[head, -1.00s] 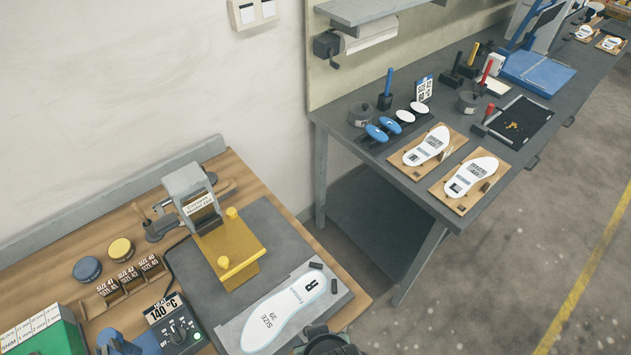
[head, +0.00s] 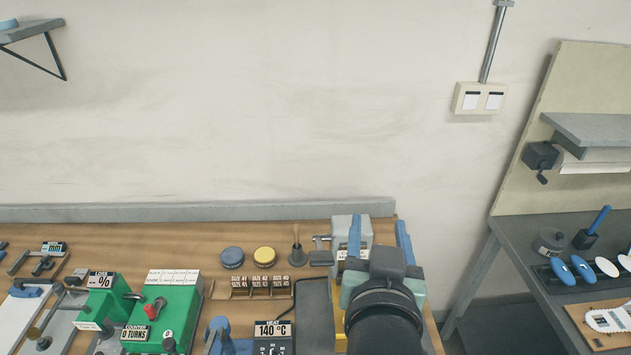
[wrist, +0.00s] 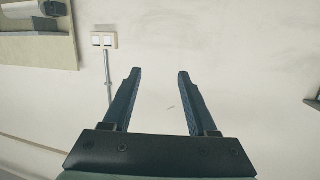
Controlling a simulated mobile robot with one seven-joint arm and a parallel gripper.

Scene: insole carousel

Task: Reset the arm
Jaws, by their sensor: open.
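My gripper (head: 379,238) is raised over the right end of the wooden bench (head: 120,236) in the head view. Its two blue fingers point up and away from me. In the wrist view my gripper (wrist: 156,76) is open, with nothing between its fingers and only bare wall beyond them. My arm hides most of the grey and yellow press (head: 350,228) and the bench area around it.
Green boxes (head: 180,290), a heat box (head: 273,335) reading 140 °C, a size rack (head: 262,290) and blue and yellow round tins (head: 264,255) stand left of my arm. A grey table (head: 510,240) with insoles is at right. A switch plate (head: 481,98) is on the wall.

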